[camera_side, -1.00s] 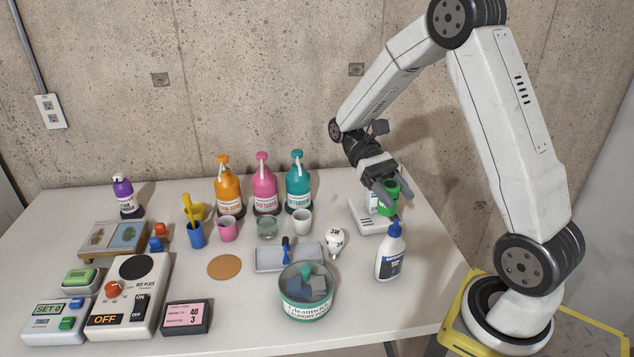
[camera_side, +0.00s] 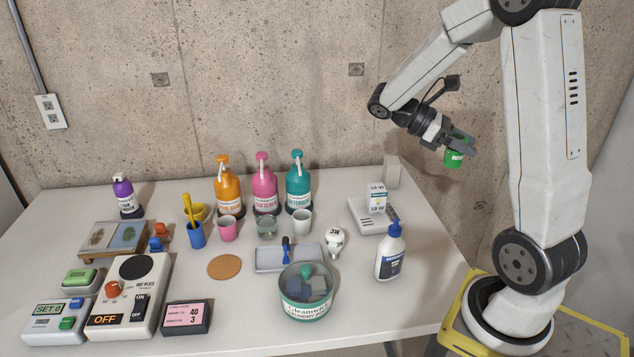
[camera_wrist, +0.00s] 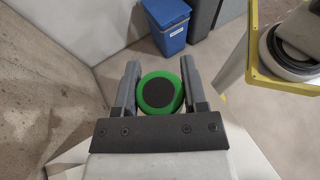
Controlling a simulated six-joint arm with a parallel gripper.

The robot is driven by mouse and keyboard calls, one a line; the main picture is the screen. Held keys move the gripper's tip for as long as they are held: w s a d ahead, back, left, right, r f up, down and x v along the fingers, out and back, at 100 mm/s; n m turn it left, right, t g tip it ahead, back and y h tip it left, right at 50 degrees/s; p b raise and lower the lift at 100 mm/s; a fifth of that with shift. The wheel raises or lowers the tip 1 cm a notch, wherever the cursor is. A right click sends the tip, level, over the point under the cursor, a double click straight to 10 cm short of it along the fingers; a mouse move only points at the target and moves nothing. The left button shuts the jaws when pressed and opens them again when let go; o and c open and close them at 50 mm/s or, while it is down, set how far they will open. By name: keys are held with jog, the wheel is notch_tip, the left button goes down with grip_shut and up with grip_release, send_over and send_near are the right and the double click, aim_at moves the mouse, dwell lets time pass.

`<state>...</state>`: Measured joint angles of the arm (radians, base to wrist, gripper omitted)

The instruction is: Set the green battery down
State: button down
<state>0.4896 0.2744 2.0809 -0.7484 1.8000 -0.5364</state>
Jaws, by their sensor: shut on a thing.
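The green battery (camera_side: 455,157) is a green cylinder with white print on its side. My gripper (camera_side: 460,146) is shut on it and holds it high in the air, past the table's right edge. In the wrist view the battery (camera_wrist: 158,92) shows end-on, a green ring around a dark disc, between the two fingers of my gripper (camera_wrist: 160,88). Below it the wrist view shows floor. The white table (camera_side: 250,325) stands lower and to the left in the side view.
A white charger-like device (camera_side: 368,222) with a white block (camera_side: 377,197) on it stands near the table's right edge. A white pump bottle (camera_side: 391,252) is in front.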

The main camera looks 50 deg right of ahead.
notch_tip(320, 180, down, 20)
jog(key=d, duration=0.1)
jog(key=shift+s+d+n+h, duration=0.15)
jog(key=shift+d+n+h, duration=0.15)
jog(key=shift+d+h, duration=0.1)
dwell(0.5)
jog(key=shift+f, duration=0.3)
jog(key=shift+f, duration=3.15)
jog(key=shift+f, duration=0.55)
jog(key=shift+c, duration=0.3)
grip_release()
jog(key=shift+a, duration=0.1)
